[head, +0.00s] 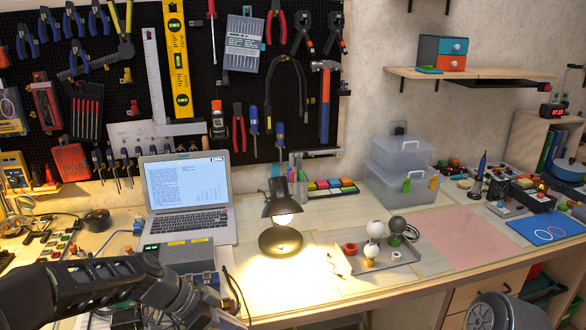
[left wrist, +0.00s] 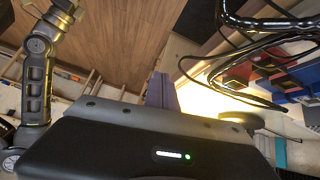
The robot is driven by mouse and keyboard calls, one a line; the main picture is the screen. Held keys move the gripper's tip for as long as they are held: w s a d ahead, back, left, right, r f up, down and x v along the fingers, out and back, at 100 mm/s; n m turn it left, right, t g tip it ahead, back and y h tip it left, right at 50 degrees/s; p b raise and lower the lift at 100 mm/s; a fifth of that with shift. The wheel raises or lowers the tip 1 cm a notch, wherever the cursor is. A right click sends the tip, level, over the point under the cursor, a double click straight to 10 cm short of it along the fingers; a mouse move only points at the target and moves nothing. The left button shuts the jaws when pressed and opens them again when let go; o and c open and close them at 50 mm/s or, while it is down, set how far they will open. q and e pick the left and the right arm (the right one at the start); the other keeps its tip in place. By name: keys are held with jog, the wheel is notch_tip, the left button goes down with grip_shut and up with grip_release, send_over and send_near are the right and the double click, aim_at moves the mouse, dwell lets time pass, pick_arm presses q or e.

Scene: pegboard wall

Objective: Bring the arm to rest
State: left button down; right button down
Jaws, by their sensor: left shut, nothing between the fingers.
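My left arm comes in from the lower left in the head view, and its gripper (head: 232,318) is low at the bottom edge, in front of the desk's near edge. In the left wrist view the left gripper's fingers (left wrist: 160,90) stand together as one narrow grey piece, shut with nothing between them. A rounded grey part of my right arm shows at the bottom right of the head view. The right gripper is not seen in either view.
The desk holds a laptop (head: 188,190), a lit lamp (head: 281,221), a grey tray (head: 400,255) with bulbs and clear bins (head: 398,185). A power unit (head: 187,257) stands close behind the left gripper. Black cables (left wrist: 240,92) hang near it. A pink mat (head: 460,238) is bare.

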pick_arm(q)
jog(key=s+d+f+n+g+y+p, duration=0.15)
jog(key=s+f+n, duration=0.3)
jog(key=f, duration=0.45)
jog(key=s+f+n+y+p, duration=0.1)
jog(key=s+f+n+y, duration=0.15)
jog(key=s+f, duration=0.45)
jog(key=s+d+f+n+p, duration=0.1)
jog(key=s+d+f+n, duration=0.2)
jog(key=s+f+n, duration=0.5)
jog(key=s+f, duration=0.2)
jog(key=s, duration=0.3)
jog(key=shift+s+d+p, duration=0.3)
jog(key=shift+p, duration=0.05)
